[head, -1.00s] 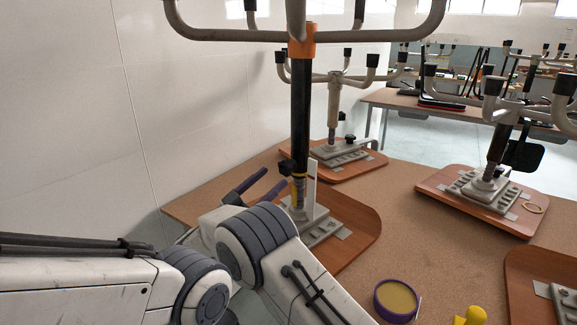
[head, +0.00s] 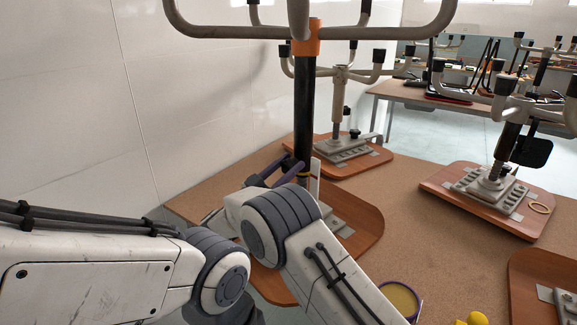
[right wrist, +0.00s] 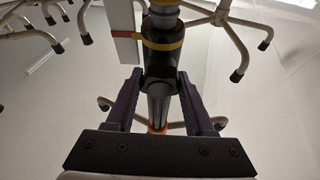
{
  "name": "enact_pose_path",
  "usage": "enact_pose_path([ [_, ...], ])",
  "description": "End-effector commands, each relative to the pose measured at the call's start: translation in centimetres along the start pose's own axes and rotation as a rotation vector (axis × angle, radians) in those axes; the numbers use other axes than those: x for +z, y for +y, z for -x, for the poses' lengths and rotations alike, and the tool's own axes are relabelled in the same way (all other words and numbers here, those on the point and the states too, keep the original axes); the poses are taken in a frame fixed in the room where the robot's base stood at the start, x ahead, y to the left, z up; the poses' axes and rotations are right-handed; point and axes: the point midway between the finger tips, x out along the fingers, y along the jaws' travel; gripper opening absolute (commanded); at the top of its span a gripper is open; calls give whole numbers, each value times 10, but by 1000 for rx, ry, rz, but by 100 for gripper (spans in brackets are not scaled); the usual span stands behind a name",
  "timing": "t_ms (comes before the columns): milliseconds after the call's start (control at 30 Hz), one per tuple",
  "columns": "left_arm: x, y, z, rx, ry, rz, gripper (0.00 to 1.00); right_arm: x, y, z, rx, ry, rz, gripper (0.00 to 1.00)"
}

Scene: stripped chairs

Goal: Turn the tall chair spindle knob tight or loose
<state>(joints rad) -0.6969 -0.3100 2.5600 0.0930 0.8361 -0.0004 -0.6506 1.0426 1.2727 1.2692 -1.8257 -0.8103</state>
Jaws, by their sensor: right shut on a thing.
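The tall chair spindle is a black upright column (head: 304,110) with an orange collar (head: 307,40) below the pale curved seat arms. It stands on a brown board (head: 365,215), its foot largely hidden by my arm. My right gripper (head: 279,173), with dark purple fingers, is at the lower end of the column. In the right wrist view, my right gripper (right wrist: 159,76) has one finger on each side of the black spindle knob (right wrist: 160,66) and is shut on it. A yellow band (right wrist: 162,44) lies just beyond the knob. My left gripper is not in view.
Other stripped chairs stand on boards behind (head: 345,170) and at right (head: 480,205). A round purple-rimmed tin (head: 402,299) and a yellow object (head: 474,319) are near the front. A white wall (head: 70,110) rises close at left. The table middle is clear.

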Motion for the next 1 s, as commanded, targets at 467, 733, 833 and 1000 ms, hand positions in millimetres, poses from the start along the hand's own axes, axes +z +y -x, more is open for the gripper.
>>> enact_pose_path([
  [467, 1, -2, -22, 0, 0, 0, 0, 0, 1, -1, 46, 0, -115, 0],
  [733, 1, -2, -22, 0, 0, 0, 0, 0, 1, 0, 46, 0, -115, 84],
  [833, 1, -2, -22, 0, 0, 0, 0, 0, 1, -1, 47, 0, -114, 84],
  [1000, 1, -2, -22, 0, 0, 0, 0, 1, 1, 0, 48, 0, -113, 84],
])
